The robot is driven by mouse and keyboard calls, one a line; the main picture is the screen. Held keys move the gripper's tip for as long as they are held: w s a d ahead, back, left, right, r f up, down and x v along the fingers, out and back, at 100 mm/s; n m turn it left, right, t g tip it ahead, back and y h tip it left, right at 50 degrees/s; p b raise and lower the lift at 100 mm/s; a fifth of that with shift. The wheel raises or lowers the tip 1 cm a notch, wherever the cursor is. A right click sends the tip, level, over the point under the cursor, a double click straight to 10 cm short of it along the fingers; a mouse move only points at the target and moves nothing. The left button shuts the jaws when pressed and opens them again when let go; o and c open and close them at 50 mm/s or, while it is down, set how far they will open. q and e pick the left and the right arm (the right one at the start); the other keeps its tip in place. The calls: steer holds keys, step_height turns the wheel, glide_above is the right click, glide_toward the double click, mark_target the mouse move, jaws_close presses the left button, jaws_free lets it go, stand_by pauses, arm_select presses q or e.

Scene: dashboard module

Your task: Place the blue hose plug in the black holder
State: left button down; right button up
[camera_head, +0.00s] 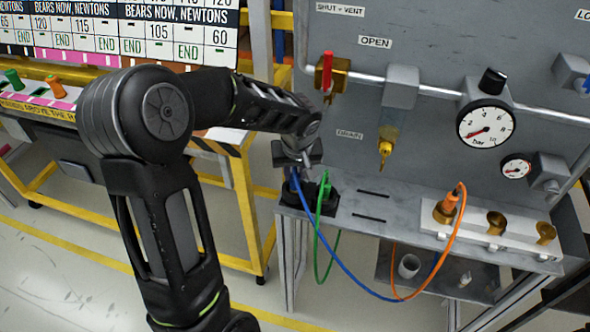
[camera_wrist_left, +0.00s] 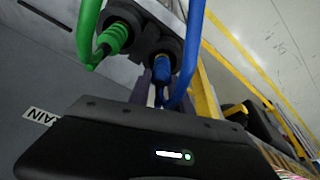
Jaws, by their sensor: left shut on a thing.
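The blue hose plug (camera_wrist_left: 162,66) is between the fingers of my left gripper (camera_wrist_left: 155,92), which is shut on it. In the left wrist view its front end is at the free round opening of the black holder (camera_wrist_left: 139,14); I cannot tell how deep it sits. The green plug (camera_wrist_left: 115,38) is in the neighbouring opening. In the head view my left gripper (camera_head: 300,168) is over the left end of the grey shelf, above the black holder (camera_head: 322,203), and hides the blue plug. The blue hose (camera_head: 345,268) hangs down from it. My right gripper is not in view.
An orange plug (camera_head: 447,204) sits in a white block with brass fittings (camera_head: 495,222) on the shelf's right. A panel with gauges (camera_head: 486,127), a red-handled valve (camera_head: 328,72) and a brass drain fitting (camera_head: 386,148) stands behind. Green and orange hoses hang in front.

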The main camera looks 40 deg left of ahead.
arm_select(q)
steer(key=shift+f, duration=0.15)
steer(key=c, duration=1.2)
jaws_free()
steer(key=shift+o, duration=0.2)
steer(key=shift+r, duration=0.4)
steer(key=v, duration=1.1)
steer(key=shift+d+r+b, duration=0.15)
steer(key=shift+r+b, duration=0.15)
steer(key=shift+b, duration=0.05)
steer(key=shift+s, duration=0.1)
